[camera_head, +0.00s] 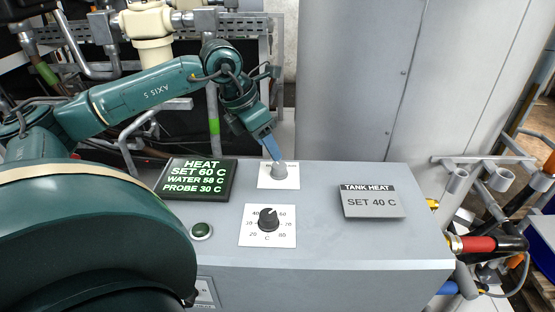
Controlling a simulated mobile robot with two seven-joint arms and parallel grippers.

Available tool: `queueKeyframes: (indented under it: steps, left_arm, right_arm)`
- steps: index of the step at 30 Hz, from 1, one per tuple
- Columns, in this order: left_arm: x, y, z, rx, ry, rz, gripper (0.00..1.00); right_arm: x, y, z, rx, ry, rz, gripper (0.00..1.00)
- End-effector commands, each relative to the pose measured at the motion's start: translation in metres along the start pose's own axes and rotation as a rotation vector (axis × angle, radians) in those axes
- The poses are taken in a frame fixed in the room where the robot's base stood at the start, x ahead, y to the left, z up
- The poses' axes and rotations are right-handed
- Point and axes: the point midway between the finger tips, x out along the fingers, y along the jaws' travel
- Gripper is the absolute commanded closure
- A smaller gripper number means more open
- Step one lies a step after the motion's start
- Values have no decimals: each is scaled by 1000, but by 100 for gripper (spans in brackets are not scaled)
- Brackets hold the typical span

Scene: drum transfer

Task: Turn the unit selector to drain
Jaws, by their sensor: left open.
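The unit selector (279,171) appears to be the grey knob on the small white plate at the back of the console. Its lettering is mostly hidden or too small to read, and its pointer direction cannot be made out. My left gripper (273,153) reaches down from the upper left with its blue-grey fingers at the knob. It is open, and I cannot tell whether the fingers touch the knob. The display (197,179) reads HEAT, SET 60 C, with a water line and PROBE 30 C. My right gripper is out of view.
A black temperature dial (268,220) sits on a white plate in front of the selector. A dark green button (201,231) is left of it. A TANK HEAT, SET 40 C sign (372,202) stands at right. Pipes flank the console; grey cabinets stand behind.

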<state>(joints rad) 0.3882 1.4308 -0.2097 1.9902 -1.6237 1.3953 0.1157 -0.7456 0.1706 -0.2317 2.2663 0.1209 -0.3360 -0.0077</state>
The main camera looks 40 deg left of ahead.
Motion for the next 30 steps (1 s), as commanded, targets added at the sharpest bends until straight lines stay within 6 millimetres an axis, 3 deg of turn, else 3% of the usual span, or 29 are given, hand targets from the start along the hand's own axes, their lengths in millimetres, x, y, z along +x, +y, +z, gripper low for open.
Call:
queueKeyframes:
  steps: [6, 12, 23, 30]
  left_arm:
    - [42, -1, 0, -1, -1, -4, 47]
    - [62, 0, 0, -1, 0, -1, 47]
    - [66, 0, 0, 0, 0, 1, 48]
    - [66, 0, 0, 0, 0, 1, 67]
  right_arm:
    - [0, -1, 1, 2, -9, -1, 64]
    - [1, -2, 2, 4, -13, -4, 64]
    - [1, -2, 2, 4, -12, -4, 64]
    - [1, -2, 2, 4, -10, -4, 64]
